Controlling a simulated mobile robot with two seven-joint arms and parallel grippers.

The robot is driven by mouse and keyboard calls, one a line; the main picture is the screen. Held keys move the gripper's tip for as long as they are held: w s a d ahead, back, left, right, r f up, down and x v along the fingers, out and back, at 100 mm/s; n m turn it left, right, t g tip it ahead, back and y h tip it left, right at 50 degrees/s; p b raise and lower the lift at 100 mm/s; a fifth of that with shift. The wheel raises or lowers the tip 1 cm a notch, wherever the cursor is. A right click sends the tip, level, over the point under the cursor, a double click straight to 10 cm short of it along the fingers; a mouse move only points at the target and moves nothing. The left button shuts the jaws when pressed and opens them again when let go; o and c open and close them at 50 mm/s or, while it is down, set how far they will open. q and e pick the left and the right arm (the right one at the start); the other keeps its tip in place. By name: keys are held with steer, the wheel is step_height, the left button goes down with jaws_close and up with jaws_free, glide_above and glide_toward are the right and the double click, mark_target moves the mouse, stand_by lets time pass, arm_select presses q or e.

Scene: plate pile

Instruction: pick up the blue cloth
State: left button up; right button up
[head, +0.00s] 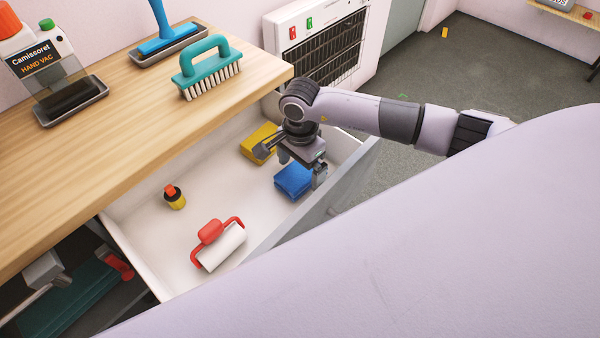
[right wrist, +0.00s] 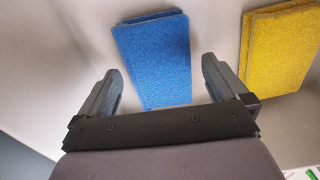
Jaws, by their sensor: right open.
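The blue cloth (head: 292,182) is a folded stack lying in the open white drawer, near its front wall. It also shows in the right wrist view (right wrist: 155,60), lying ahead of and between my fingers. My right gripper (head: 301,168) is above the blue cloth, pointing down. In the right wrist view the right gripper (right wrist: 160,85) is open and empty, one finger to each side of the cloth's near end. In the head view the gripper hides part of the cloth. My left gripper is not in view.
In the drawer (head: 150,248), a yellow cloth (head: 257,141) lies close behind the blue one. A teal brush (head: 208,70) stands on the wooden counter (head: 140,120) above.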

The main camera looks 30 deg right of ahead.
mark_target(300, 171)
steer(key=shift+f, duration=0.35)
steer(key=c, duration=1.1)
steer(key=shift+r, duration=0.2)
step_height(300, 171, up, 20)
steer(key=shift+f, duration=0.1)
